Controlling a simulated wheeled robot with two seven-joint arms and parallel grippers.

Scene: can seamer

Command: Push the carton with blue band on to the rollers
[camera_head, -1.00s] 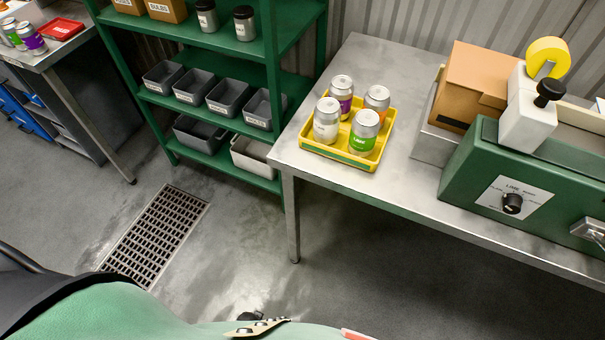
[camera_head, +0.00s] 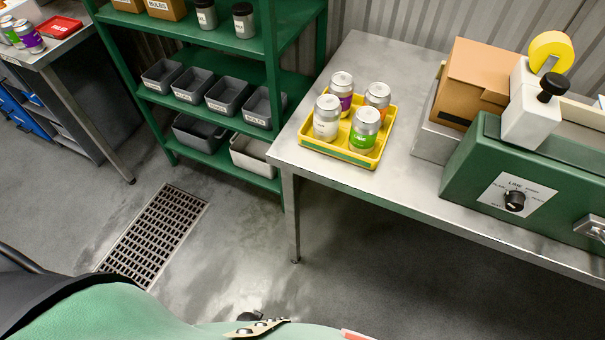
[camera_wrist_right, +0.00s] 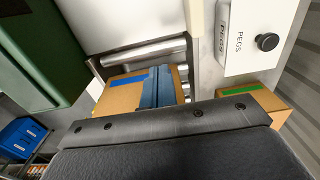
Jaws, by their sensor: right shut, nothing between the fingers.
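The carton with the blue band (camera_wrist_right: 122,97) is in the right wrist view, left of centre, a brown box with a blue strip on its top. The metal rollers (camera_wrist_right: 145,55) lie just beyond it. My right gripper (camera_wrist_right: 158,86) is shut, its blue-grey fingers at the right part of the carton. They overlap it in the picture; I cannot tell if they touch. The dark gripper body fills the bottom and hides part of the scene. My left gripper is in neither view. The head view shows neither gripper.
A carton with a green band (camera_wrist_right: 240,105) lies to the right, below a white box marked PEGS (camera_wrist_right: 245,40). In the head view, a green machine (camera_head: 480,175) and a brown carton (camera_head: 475,80) stand on the metal table; a yellow tray (camera_head: 340,150) holds several cans.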

